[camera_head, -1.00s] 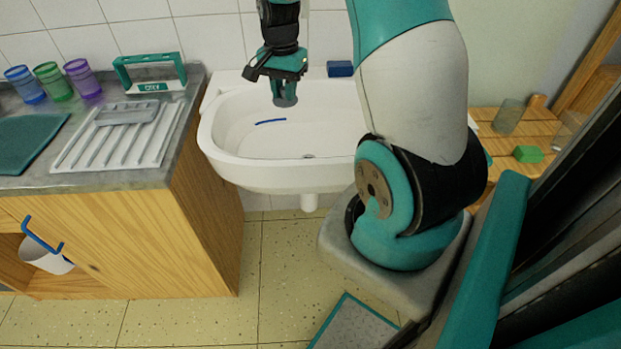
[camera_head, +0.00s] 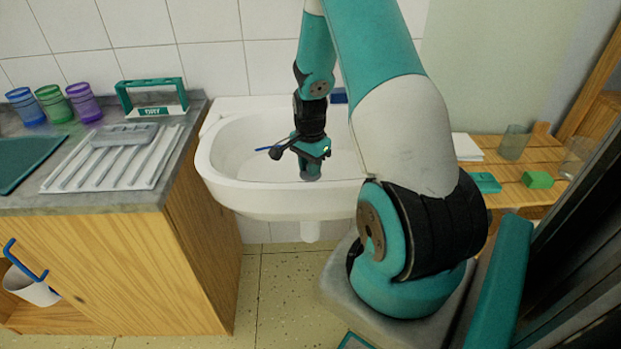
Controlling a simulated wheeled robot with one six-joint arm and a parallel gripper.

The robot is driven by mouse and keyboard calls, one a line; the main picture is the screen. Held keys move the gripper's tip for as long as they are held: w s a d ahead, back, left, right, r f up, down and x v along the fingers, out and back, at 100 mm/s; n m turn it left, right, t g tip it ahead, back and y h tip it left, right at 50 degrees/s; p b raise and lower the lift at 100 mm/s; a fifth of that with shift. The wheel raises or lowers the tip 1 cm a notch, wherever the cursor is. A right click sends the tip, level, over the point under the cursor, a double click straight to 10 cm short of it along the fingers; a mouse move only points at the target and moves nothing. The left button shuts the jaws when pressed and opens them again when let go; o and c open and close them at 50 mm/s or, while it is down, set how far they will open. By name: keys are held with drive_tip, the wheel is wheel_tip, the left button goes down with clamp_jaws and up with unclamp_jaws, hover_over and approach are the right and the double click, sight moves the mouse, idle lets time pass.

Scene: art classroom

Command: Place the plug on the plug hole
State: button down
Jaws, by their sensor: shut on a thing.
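The white sink (camera_head: 216,170) stands against the tiled wall. My gripper (camera_head: 311,165) points down over the basin, towards its front. It is shut on the plug (camera_head: 311,175), a small grey piece showing below the fingers. The plug and fingers cover the part of the basin floor where the plug hole lies, so the hole is hidden. I cannot tell whether the plug touches the basin floor.
A thin blue strip (camera_head: 264,148) lies in the basin. A blue block (camera_head: 338,97) sits on the sink's back edge, partly behind my arm. The counter (camera_head: 100,198) at left holds cups (camera_head: 53,103) and a drying rack (camera_head: 110,167).

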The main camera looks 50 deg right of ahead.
drive_tip(key=shift+f, duration=2.05)
drive_tip(key=shift+f, duration=0.1)
drive_tip(key=c, duration=1)
unclamp_jaws()
